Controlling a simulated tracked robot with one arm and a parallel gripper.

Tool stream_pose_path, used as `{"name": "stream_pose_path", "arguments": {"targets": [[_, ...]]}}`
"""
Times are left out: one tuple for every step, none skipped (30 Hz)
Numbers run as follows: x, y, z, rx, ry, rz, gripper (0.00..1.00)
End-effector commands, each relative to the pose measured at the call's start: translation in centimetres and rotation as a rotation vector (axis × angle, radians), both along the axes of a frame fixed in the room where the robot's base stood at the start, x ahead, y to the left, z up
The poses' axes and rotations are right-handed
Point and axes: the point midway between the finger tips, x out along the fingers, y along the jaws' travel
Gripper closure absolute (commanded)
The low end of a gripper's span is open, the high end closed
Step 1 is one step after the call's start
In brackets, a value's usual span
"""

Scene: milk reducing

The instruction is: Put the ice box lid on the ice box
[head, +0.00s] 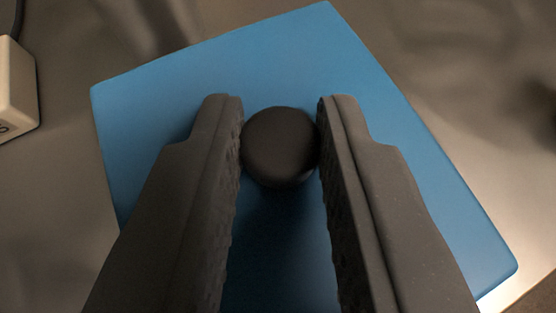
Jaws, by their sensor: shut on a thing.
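The ice box lid (300,50) is a flat blue rectangle seen from above, turned at an angle in the head view. A round dark knob (280,145) stands at its middle. My gripper (280,130) is shut on the knob, with one dark ridged finger touching it on each side. The fingers cover parts of the lid's left and lower areas. Whether the lid is raised or resting on something is hard to tell. The ice box cannot be made out in this view.
A whitish box (18,90) with dark markings stands at the left edge, and a dark cable runs up behind it. A grey, shiny metallic surface (460,60) lies around the lid. It looks clear at the upper right.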

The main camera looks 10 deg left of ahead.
Motion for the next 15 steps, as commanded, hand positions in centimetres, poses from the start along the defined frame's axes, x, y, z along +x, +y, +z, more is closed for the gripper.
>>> {"name": "stream_pose_path", "arguments": {"targets": [[0.0, 0.0, 0.0, 0.0, -0.001, 0.0, 1.0], [0.0, 0.0, 0.1, 0.0, -0.001, 0.0, 1.0], [0.0, 0.0, 0.0, 0.0, 0.0, 0.0, 1.0], [0.0, 0.0, 0.0, 0.0, 0.0, 0.0, 1.0], [0.0, 0.0, -0.1, 0.0, 0.0, 0.0, 1.0], [0.0, 0.0, -0.2, 0.0, 0.0, 0.0, 1.0], [0.0, 0.0, -0.3, 0.0, 0.0, -0.001, 1.0], [0.0, 0.0, -0.4, 0.0, 0.0, -0.001, 1.0], [0.0, 0.0, -0.5, 0.0, 0.0, -0.001, 1.0], [0.0, 0.0, -0.6, 0.0, 0.0, -0.001, 1.0], [0.0, 0.0, -0.7, 0.0, 0.0, -0.001, 1.0], [0.0, -0.1, -0.8, 0.0, 0.001, -0.001, 1.0], [0.0, -0.1, -0.8, 0.0, 0.001, -0.001, 1.0], [0.0, -0.1, -0.9, 0.0, 0.001, -0.001, 1.0], [0.0, -0.1, -1.0, 0.0, 0.001, -0.001, 1.0]]}}
